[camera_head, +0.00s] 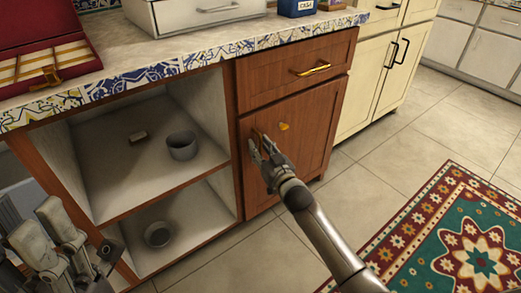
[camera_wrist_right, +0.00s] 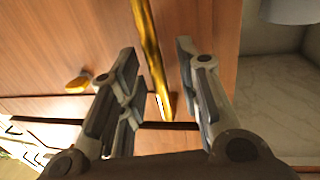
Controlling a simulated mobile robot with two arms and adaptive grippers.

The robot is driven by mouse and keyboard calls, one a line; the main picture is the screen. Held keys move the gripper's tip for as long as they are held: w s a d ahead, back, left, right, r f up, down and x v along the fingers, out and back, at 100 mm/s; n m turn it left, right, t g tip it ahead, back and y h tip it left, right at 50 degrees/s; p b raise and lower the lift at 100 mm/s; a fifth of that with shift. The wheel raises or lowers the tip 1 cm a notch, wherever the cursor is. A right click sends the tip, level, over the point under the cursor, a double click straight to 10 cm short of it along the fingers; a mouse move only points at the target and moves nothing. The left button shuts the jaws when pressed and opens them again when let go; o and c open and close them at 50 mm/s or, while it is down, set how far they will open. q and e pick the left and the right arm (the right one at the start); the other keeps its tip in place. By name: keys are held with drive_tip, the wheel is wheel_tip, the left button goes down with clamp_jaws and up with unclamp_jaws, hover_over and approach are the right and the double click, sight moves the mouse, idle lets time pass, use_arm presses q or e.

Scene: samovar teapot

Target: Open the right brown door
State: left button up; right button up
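The right brown door (camera_head: 305,135) sits under the counter and looks shut flush with its frame. Its upright golden handle (camera_wrist_right: 146,38) is near the door's left edge and runs between the fingers of my right gripper (camera_wrist_right: 157,75) in the wrist view. Those fingers are apart, with a gap on each side of the handle. In the head view my right gripper (camera_head: 264,150) is at the door's upper left and partly hides the handle. My left gripper (camera_head: 48,232) is at the lower left, away from the door, its fingers apart and empty.
A small golden knob (camera_head: 284,127) is on the door. A drawer (camera_head: 290,75) is above it. Open shelves to the left hold a grey cup (camera_head: 182,146) and a round pot (camera_head: 158,234). A patterned rug (camera_head: 470,240) lies on otherwise clear floor.

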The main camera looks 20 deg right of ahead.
clamp_jaws()
drive_tip(key=shift+s, duration=0.1)
idle(0.5)
